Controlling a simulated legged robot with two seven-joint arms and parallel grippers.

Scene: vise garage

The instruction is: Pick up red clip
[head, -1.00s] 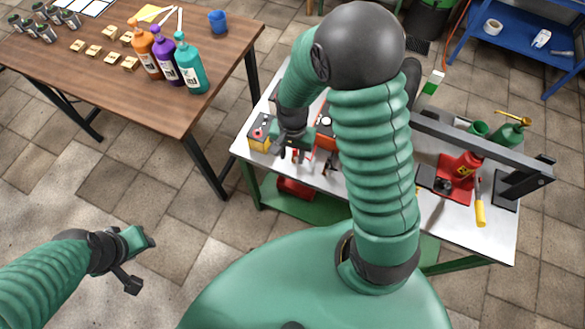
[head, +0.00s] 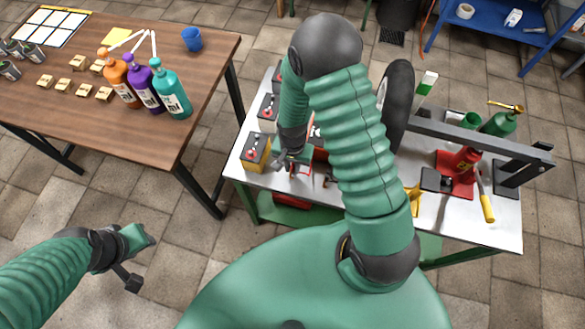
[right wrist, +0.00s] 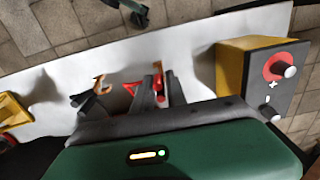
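The red clip (right wrist: 158,82) lies near the front edge of the white workbench top. In the right wrist view, part of it shows between the two dark fingers of my right gripper (right wrist: 161,88). Those fingers stand apart, and I see no firm grip on the clip. In the head view, my right gripper (head: 291,160) is low over the bench, with red parts (head: 303,169) beside it. My arm hides much of this area. My left gripper (head: 139,258) is open and empty over the floor at the lower left.
A yellow-and-black box (head: 256,152) stands left of my right gripper; it also shows in the right wrist view (right wrist: 262,78). An orange-and-black clamp (right wrist: 100,86) lies nearby. A red vise (head: 460,170) stands at the bench's right. A brown table (head: 190,85) holds bottles.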

